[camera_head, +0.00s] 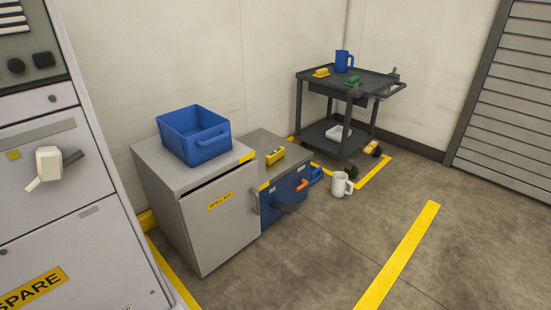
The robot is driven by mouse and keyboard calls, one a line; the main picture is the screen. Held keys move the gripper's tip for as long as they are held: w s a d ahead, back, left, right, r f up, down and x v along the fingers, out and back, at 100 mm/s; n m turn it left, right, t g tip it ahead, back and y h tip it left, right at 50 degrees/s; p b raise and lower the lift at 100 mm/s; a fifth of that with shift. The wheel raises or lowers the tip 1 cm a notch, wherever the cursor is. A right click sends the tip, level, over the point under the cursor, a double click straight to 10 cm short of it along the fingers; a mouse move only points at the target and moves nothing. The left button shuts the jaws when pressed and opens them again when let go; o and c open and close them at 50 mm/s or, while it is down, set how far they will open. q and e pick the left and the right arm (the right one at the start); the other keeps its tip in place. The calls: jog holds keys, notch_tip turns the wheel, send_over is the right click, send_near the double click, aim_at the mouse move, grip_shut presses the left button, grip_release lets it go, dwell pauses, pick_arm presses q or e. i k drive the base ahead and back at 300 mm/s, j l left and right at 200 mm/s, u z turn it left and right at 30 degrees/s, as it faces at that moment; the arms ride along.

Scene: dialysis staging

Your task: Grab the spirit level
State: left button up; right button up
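A small yellow block with a green patch (275,156), which looks like the spirit level, lies on top of the low grey-topped blue cabinet (254,140), near its front edge. A smaller yellow item (321,73) lies on the top shelf of the dark cart; it is too small to tell what it is. Neither of my grippers shows in the head view.
A blue bin (194,135) stands on the grey spill kit cabinet (220,222), left of the low cabinet. The dark cart (352,90) holds a blue mug (344,61) and a green item (353,79). A white mug (341,184) stands on the floor. The floor at front right is clear.

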aim_at(277, 154)
jog(key=u, duration=0.65)
jog(key=i+l+u, duration=0.15)
jog(key=u, duration=0.25)
jog(key=i+l+u, duration=0.15)
jog(key=l+u, duration=0.6)
jog(key=i+l+u, duration=0.1)
jog(key=l+u, duration=0.35)
jog(key=l, duration=0.5)
jog(key=l+u, duration=0.15)
jog(key=l, duration=0.4)
jog(key=l+u, duration=0.1)
jog(key=l, duration=0.5)
jog(key=k+l+u, duration=0.15)
jog(key=l, duration=0.45)
jog(key=l+u, duration=0.1)
jog(key=l, duration=0.45)
jog(key=k+l, duration=0.1)
jog(key=l, duration=0.65)
jog(key=k+l, duration=0.15)
jog(key=l, duration=0.25)
